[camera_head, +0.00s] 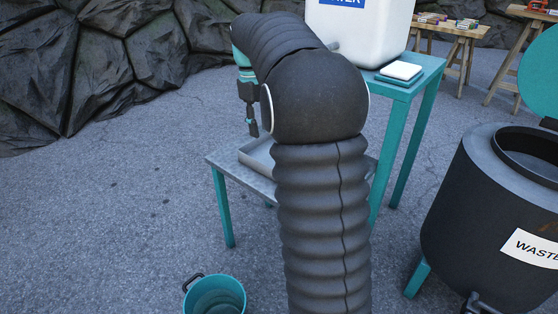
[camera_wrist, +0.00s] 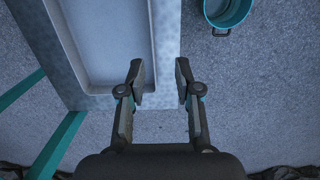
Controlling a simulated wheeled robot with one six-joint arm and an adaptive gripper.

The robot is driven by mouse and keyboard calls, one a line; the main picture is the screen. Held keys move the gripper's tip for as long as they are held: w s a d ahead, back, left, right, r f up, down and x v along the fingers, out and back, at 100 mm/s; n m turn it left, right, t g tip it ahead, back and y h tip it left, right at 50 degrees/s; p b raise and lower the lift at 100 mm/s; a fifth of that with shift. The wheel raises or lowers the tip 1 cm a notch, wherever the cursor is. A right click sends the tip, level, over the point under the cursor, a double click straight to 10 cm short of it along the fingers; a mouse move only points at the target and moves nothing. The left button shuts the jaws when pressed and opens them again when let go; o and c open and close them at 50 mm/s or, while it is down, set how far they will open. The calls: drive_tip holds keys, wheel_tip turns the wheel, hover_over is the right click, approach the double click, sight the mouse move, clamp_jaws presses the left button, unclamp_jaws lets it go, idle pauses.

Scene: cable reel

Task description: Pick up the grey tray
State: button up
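The grey tray (camera_head: 256,159) lies on a low table (camera_head: 233,165) with a grey top and teal legs. My dark arm hides much of both in the head view. In the wrist view the tray (camera_wrist: 100,82) is at the upper left, with its raised rim showing. My gripper (camera_wrist: 160,75) is open and empty. Its left finger overlaps the tray's lower right corner in the picture, and its right finger lies past the table edge. In the head view my gripper (camera_head: 251,120) hangs pointing down above the tray's left end, seemingly apart from it.
A teal bucket (camera_head: 214,296) stands on the ground in front; it also shows in the wrist view (camera_wrist: 228,14). A white water container (camera_head: 362,30) sits on a taller teal table (camera_head: 432,66) behind. A black waste bin (camera_head: 480,215) is right. Open ground lies left.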

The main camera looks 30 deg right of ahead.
drive_tip(key=w+d+f, duration=0.1)
drive_tip(key=b, duration=0.2)
hover_over(267, 167)
wheel_tip(267, 167, down, 8)
drive_tip(key=shift+w+a+f, duration=0.1)
drive_tip(key=shift+w+f, duration=0.05)
drive_tip(key=shift+f, duration=0.1)
drive_tip(key=shift+f+b, duration=0.75)
drive_tip(key=shift+f, duration=1.9)
drive_tip(key=shift+c, duration=0.2)
clamp_jaws()
